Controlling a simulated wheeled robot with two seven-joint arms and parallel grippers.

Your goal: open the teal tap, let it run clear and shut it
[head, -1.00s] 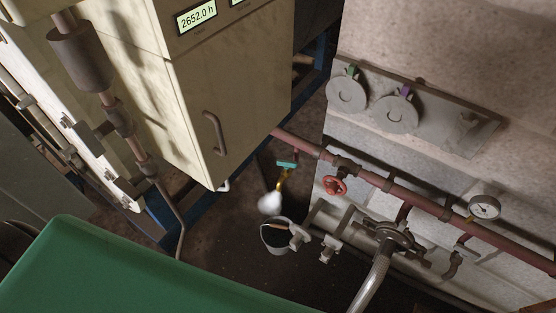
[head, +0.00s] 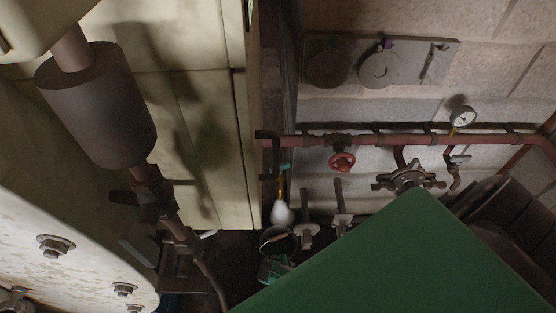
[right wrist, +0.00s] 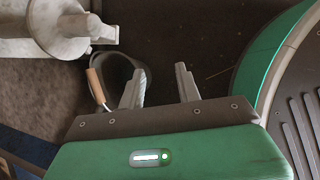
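The teal tap (head: 285,168) sits on a thin yellow spout under the red pipe in the head view, partly hidden by a dark bracket. A white cloudy puff (head: 283,213) hangs at the spout's lower end. Below it stands a dark bucket (head: 264,240) with a tan grip on its bail. A green gripper, which appears to be my right one (head: 274,266), is low beside the bucket. In the right wrist view my right gripper (right wrist: 160,84) has its fingers apart with nothing between them. The bail's wooden grip (right wrist: 97,87) is left of the left finger. My left gripper is not in view.
A red handwheel (head: 342,162) and a gauge (head: 462,117) sit on the red pipe (head: 385,141). Two grey pipe fittings (head: 307,233) stand right of the bucket. A cream cabinet (head: 205,130) bounds the left. A large green panel (head: 410,260) covers the lower right.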

